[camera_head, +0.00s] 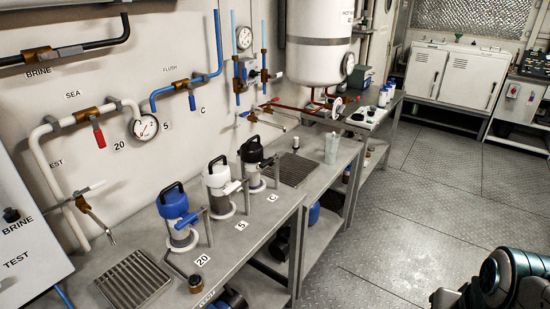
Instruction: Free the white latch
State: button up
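A canister with a white top and black handle (217,173) stands upright on the metal bench, in the middle of a row of three. A white lever (233,187) at its right side appears to be its latch, beside an upright post; its exact catch is too small to make out. The blue-topped canister (173,203) stands nearer, with a blue lever (190,219). The black-topped canister (252,152) stands farther back, with a dark lever (270,162). My gripper is not in view; only a dark part of my arm shows at the bottom right.
Labels 20, 5 and C lie on the bench (235,240) before the canisters. Drain grates (134,280) flank the row. Wall pipes and valves (90,118) run behind it, with a white tank (318,45) farther back. The floor (400,230) to the right is clear.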

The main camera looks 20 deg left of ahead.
aim_at(236, 184)
jog(key=u, duration=0.4)
jog(key=i, duration=0.8)
jog(key=u, duration=1.2)
jog(key=i, duration=0.4)
jog(key=u, duration=0.4)
